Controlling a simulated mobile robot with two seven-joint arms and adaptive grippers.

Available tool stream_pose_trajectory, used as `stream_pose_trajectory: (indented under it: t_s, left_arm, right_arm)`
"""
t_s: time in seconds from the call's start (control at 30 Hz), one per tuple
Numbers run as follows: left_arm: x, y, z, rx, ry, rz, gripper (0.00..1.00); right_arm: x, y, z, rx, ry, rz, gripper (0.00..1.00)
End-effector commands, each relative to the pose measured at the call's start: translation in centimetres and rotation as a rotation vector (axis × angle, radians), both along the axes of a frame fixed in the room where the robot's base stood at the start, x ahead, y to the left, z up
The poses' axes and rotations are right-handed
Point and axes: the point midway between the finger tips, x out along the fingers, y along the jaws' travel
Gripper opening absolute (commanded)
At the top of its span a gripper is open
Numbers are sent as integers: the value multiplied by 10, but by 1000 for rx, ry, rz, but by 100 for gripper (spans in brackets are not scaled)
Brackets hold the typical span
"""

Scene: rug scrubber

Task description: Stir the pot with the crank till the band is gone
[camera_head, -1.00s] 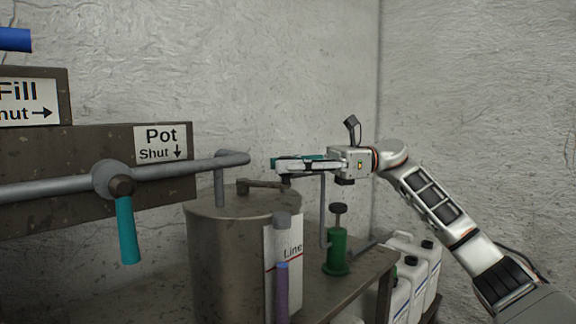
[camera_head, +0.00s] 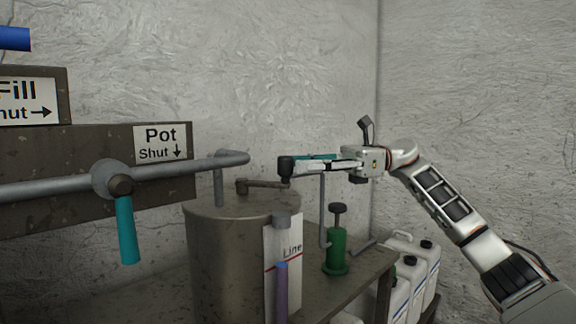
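The metal pot (camera_head: 228,255) stands left of centre. Its crank (camera_head: 262,184) lies across the lid, arm pointing right, with an upright dark knob (camera_head: 286,167) at its end. My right gripper (camera_head: 300,165) is level with the knob, just to its right; its two fingers look apart and empty, one showing teal behind the other. Whether a fingertip touches the knob cannot be told. My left gripper is out of view.
A pipe with a teal valve handle (camera_head: 127,230) hanging down runs at left, under the "Pot Shut" sign (camera_head: 160,145). A green pump (camera_head: 337,250) stands on the bench (camera_head: 350,285) right of the pot. White jugs (camera_head: 415,270) stand further right.

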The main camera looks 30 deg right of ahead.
Motion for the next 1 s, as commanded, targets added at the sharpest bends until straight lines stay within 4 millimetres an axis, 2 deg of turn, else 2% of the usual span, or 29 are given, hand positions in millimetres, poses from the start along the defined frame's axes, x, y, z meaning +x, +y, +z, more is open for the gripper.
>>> stream_pose_trajectory:
  t_s: [0.03,0.2,0.4,0.6,1.0]
  left_arm:
    - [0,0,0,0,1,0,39]
    - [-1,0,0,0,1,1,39]
    - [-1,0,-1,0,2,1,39]
    - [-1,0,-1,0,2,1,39]
    - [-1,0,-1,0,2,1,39]
  right_arm:
    - [-2,-12,1,0,0,-5,40]
    - [-10,-44,0,0,1,-4,40]
    - [-17,-70,0,0,-1,-2,40]
    - [-20,-78,0,0,0,0,40]
    - [-20,-78,0,0,-1,0,40]
